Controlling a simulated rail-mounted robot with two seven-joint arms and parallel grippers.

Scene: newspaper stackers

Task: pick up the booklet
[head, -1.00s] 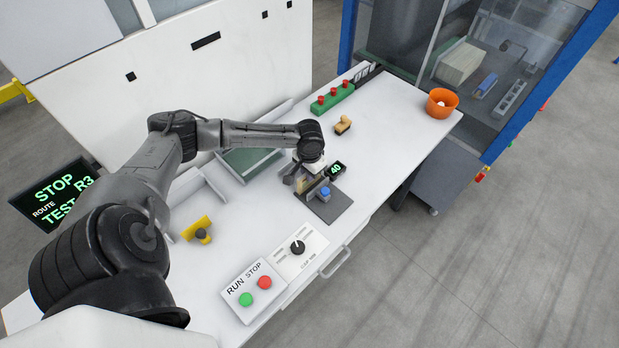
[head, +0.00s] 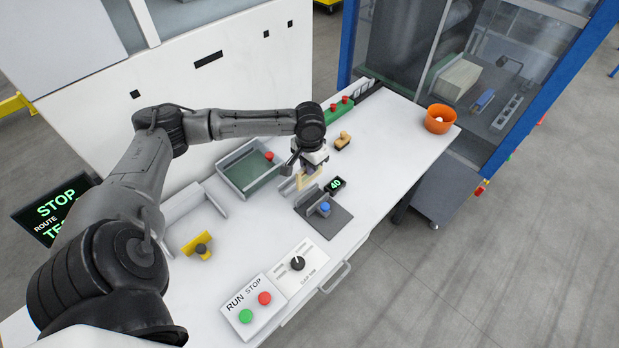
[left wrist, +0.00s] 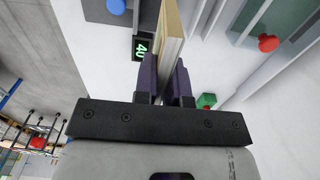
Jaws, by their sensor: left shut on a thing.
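My left gripper (head: 312,167) is shut on the booklet (head: 304,182), a thin tan and cream piece standing on edge between the fingers. In the left wrist view the booklet (left wrist: 171,32) runs upward from between the two dark fingers (left wrist: 167,88). In the head view the gripper is over the bench, just behind the grey stand with the blue knob (head: 324,208). I cannot tell whether the booklet's lower edge touches anything. My right gripper is not in view.
A green-floored tray (head: 243,172) lies left of the gripper. The "40" display (head: 336,185), a wooden-handled stamp (head: 342,140) and a green block with red knobs (head: 338,110) are close by.

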